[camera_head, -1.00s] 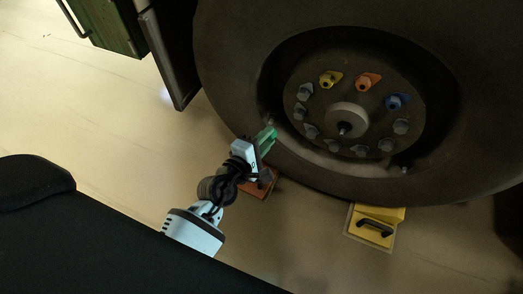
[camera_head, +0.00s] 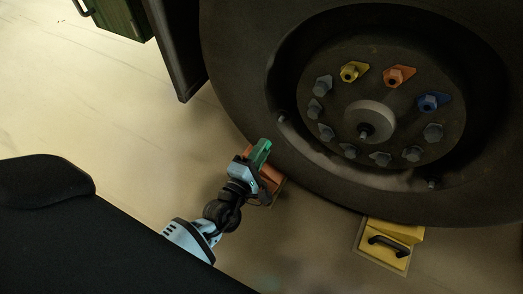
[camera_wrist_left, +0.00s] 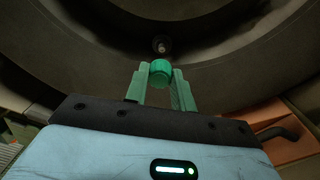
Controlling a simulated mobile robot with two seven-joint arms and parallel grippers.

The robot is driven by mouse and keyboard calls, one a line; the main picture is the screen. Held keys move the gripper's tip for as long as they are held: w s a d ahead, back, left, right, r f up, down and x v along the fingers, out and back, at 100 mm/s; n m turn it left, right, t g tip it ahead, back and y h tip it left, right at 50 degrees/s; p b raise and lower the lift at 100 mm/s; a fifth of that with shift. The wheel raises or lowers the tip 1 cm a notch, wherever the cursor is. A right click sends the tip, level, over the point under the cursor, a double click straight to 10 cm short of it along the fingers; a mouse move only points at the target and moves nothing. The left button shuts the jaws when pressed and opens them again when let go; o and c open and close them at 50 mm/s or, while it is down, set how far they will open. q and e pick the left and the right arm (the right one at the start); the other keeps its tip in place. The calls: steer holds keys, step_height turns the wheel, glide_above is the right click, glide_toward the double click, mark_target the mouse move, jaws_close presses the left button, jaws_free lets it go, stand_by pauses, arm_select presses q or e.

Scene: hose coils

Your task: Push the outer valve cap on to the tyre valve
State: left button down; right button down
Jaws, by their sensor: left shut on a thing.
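My left gripper (camera_head: 262,151) has green fingers and is in front of the tyre's lower left part in the head view. In the left wrist view its fingers are shut on a round green valve cap (camera_wrist_left: 160,71). A small tyre valve (camera_wrist_left: 161,44) shows just beyond the cap, near the dark rim, with a gap in the picture between them. In the head view, one valve stem (camera_head: 281,117) is on the left of the rim, up and right of the gripper. Another stem (camera_head: 433,183) is at the lower right. My right gripper is out of view.
The big tyre (camera_head: 236,75) has a hub with grey nuts and yellow, orange and blue pointers (camera_head: 397,77). An orange block (camera_head: 272,176) lies behind my gripper. A yellow block with a black handle (camera_head: 388,245) sits below the tyre. Floor at the left is clear.

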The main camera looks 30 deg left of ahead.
arm_select(q)
steer(key=shift+w, duration=1.15)
steer(key=w+b, duration=0.1)
steer(key=w, duration=0.3)
steer(key=shift+d, duration=0.1)
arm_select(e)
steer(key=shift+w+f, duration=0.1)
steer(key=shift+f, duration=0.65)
arm_select(q)
steer(key=shift+w, duration=0.3)
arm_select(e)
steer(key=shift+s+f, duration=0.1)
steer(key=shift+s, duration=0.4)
arm_select(q)
steer(key=shift+w, duration=0.15)
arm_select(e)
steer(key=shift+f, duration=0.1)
arm_select(q)
steer(key=shift+w+b, duration=0.5)
steer(key=shift+w, duration=0.4)
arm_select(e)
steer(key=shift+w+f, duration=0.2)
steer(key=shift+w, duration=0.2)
